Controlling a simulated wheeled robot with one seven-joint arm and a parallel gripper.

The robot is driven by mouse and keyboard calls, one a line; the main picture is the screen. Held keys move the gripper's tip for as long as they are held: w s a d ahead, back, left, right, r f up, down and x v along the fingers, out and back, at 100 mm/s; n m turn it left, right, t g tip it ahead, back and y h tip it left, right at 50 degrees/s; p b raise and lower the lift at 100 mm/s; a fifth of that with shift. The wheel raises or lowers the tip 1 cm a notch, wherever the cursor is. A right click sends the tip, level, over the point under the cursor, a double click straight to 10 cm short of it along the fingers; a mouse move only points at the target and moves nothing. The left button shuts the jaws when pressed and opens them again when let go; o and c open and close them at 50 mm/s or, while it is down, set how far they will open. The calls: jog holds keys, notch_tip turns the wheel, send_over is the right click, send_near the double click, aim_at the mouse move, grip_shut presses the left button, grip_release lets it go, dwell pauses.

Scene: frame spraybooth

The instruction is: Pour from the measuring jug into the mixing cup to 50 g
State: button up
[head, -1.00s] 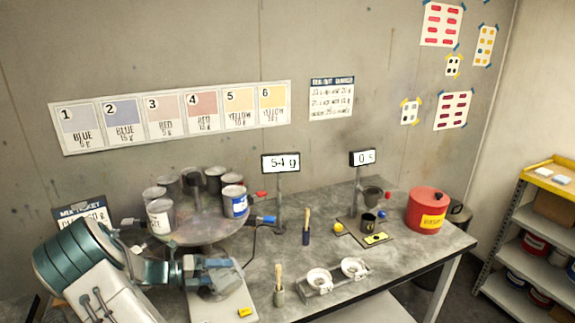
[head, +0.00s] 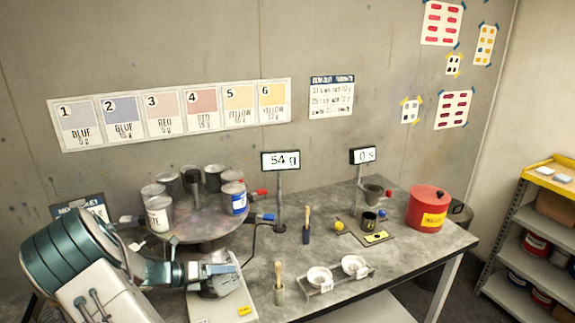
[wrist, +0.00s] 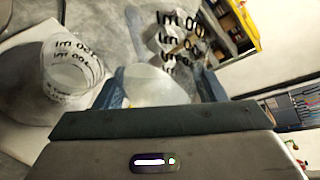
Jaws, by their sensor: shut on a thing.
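My gripper (head: 222,272) is at the front left of the bench, above the white scale base (head: 238,308). In the wrist view its two blue fingers (wrist: 162,88) are shut on a clear jug (wrist: 150,84) with black ml marks and pale contents. A clear cup (wrist: 72,68) with similar marks stands left of the held jug in the wrist view, on a pale surface. In the head view the jug and cup are hard to tell apart behind my gripper. The scale display (head: 281,161) reads 54 g. I cannot see any stream clearly.
A round carousel (head: 200,222) with several paint tins stands behind my gripper. Two brushes, a rack with two white round pieces (head: 320,277) and a red can (head: 427,210) are to the right. A second display (head: 362,155) reads 0 s. The bench's front middle is partly clear.

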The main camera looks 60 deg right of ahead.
dwell(0.3)
jog(key=shift+s+a+m+t+b, duration=0.1)
jog(key=shift+s+m+t+b, duration=0.35)
jog(key=shift+m+t+b, duration=0.4)
jog(key=shift+s+r+m+b, duration=0.1)
jog(key=shift+r+m+b, duration=0.05)
jog(key=shift+m+b, duration=0.2)
jog(key=shift+s+a+f+m+t+b, duration=0.15)
jog(key=shift+f+m+t+b, duration=0.25)
jog(key=shift+b, duration=0.65)
jog(key=b, duration=0.1)
jog(key=f+m+b, duration=0.1)
jog(key=b, duration=0.1)
jog(key=shift+s+t+h, duration=0.2)
jog(key=shift+t+h, duration=0.1)
jog(key=shift+t, duration=0.05)
jog(key=shift+s+r, duration=0.1)
jog(key=shift+r, duration=0.05)
